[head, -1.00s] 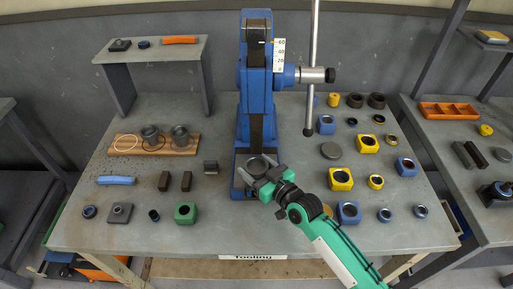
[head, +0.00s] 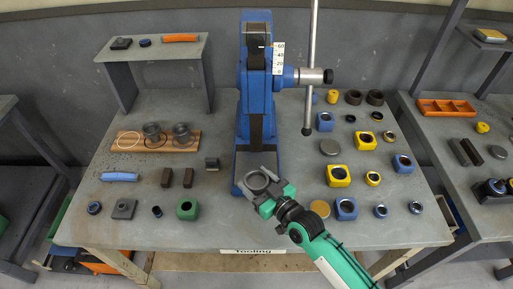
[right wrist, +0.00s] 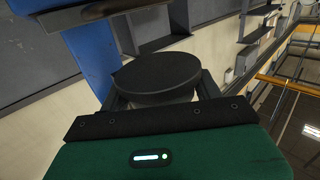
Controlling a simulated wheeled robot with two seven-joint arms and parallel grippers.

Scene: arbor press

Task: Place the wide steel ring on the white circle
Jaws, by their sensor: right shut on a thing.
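The wide steel ring (head: 257,182) is a round, dark grey piece held in my right gripper (head: 260,186), just in front of the blue press. In the right wrist view it shows as a dark disc (right wrist: 155,78) between the fingers. The white circle (head: 129,140) is on the left of a wooden board (head: 158,149) at the left of the table, and it is bare. Two other steel rings, one at the board's middle (head: 152,131) and one at its right (head: 182,131), stand there. My left gripper is not in view.
The blue press (head: 256,90) stands at the table's back middle. Blue and yellow blocks crowd the right.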

